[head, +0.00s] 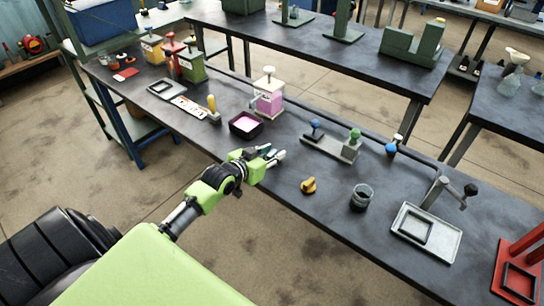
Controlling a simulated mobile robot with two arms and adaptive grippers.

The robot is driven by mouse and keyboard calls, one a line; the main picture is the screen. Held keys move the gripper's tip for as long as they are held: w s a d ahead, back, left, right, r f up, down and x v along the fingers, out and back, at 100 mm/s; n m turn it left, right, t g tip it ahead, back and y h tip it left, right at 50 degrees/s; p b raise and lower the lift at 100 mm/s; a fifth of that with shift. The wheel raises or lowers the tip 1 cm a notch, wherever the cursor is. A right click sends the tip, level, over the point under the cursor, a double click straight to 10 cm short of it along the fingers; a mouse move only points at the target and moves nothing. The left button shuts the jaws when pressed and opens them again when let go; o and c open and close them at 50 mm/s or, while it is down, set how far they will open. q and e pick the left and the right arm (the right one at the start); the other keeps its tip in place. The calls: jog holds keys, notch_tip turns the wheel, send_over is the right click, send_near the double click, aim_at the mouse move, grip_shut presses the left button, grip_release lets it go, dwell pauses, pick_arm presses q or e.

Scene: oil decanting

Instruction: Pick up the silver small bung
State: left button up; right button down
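A small pale, silvery-looking knob (398,139) shows on the bench just behind a blue knob (391,150), right of the grey rack. It is the likeliest silver small bung, but it is too small to be sure. The grey rack (325,146) carries a blue-topped bung (316,126) and a green-topped bung (354,136). My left gripper (272,153) hangs over the front edge of the bench, left of and nearer than the rack. Its fingertips look apart, with nothing clearly between them. My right gripper is out of view.
A yellow knob (308,185) and a dark glass cup (361,197) stand right of my gripper.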

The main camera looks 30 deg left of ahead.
pick_arm(q)
grip_shut()
